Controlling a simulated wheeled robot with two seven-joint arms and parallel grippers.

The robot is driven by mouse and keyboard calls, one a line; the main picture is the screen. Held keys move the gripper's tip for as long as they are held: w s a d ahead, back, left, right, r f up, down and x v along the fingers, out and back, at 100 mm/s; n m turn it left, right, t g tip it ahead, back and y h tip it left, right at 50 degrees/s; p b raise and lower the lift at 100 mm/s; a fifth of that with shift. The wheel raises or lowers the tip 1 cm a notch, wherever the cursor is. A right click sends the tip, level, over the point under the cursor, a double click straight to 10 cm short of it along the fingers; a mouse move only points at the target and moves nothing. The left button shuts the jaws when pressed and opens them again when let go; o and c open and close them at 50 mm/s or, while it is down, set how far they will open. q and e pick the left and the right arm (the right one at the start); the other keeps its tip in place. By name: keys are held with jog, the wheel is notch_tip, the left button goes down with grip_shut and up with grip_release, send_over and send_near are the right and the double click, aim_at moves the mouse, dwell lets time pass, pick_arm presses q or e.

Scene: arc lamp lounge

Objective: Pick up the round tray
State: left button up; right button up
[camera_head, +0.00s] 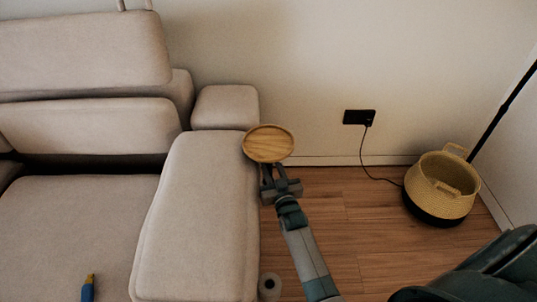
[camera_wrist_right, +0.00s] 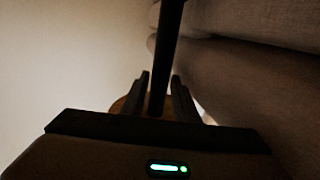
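The round tray (camera_head: 268,142) is a light wooden disc beside the far right corner of the sofa's end section, in the head view. It looks level. In the right wrist view a small part of brown wood (camera_wrist_right: 119,104) shows behind my fingers. My right gripper (camera_head: 272,170) is at the tray's near edge, and its fingertips are partly hidden by the disc. In the wrist view the gripper (camera_wrist_right: 160,82) is open, with a dark bar (camera_wrist_right: 168,45) between its fingers, perhaps the tray's stem. Narrow gaps show beside the bar. My left gripper is not in view.
A beige sofa (camera_head: 200,220) fills the left, close beside my right gripper. A yellow and blue object (camera_head: 88,288) lies on its seat. A woven basket (camera_head: 440,188) stands at right near a black pole (camera_head: 505,105). A cable (camera_head: 365,160) hangs from a wall socket. Floor between is clear.

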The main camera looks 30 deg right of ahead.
aim_at(271, 148)
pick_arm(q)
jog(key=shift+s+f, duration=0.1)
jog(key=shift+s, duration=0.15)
pick_arm(e)
jog(key=shift+r, duration=0.1)
grip_shut()
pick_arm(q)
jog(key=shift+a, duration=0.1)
pick_arm(e)
jog(key=shift+r, duration=0.1)
